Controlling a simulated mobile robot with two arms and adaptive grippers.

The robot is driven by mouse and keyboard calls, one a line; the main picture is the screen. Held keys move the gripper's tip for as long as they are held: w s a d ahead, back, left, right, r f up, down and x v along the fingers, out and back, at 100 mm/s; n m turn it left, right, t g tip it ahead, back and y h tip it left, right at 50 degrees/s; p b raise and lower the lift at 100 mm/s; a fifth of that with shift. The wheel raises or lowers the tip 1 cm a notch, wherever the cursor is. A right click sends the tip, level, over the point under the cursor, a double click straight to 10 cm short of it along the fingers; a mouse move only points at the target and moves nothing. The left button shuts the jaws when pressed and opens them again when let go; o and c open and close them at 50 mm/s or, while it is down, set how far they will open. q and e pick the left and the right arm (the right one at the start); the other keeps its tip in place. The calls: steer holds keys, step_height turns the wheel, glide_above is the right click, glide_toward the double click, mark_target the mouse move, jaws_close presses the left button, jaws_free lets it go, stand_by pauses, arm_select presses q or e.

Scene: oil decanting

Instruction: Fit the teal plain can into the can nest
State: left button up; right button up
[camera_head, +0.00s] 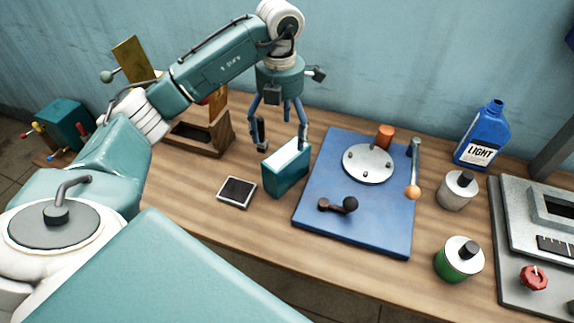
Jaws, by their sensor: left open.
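A teal, plain, box-shaped can (284,178) with a pale top stands on the wooden table, at the left edge of the blue board. My left gripper (281,146) hangs pointing down at the can's far side, its fingers spread open. One finger is left of the can and one is near its top right; I cannot tell whether either touches it. A small square frame with a dark inside (237,191) lies on the table just left of the can; it may be the can nest, but I cannot tell for sure. My right gripper is out of view.
The blue board (330,235) carries a round metal plate (369,163), a black-knobbed lever and an orange-knobbed lever. A blue "LIGHT" bottle (483,135), a grey can (457,191) and a green-and-white can (458,261) stand to the right. A wooden stand (206,140) is behind left.

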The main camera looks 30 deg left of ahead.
mark_target(283, 151)
arm_select(q)
step_height(283, 151, down, 2)
steer(key=shift+w+a+f, duration=0.15)
steer(key=shift+f, duration=0.05)
steer(key=shift+f+p, duration=0.15)
steer(key=shift+p, duration=0.15)
steer(key=shift+d+f+p, duration=0.25)
steer(key=shift+f+p, duration=0.05)
steer(key=shift+p, duration=0.05)
step_height(283, 151, down, 4)
steer(key=shift+d+r+p, duration=0.1)
steer(key=shift+r+p, duration=0.05)
steer(key=shift+p, duration=0.7)
steer(key=shift+f, duration=0.4)
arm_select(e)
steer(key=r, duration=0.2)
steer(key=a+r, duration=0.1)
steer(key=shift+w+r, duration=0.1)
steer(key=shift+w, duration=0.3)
arm_select(q)
steer(key=shift+c, duration=0.2)
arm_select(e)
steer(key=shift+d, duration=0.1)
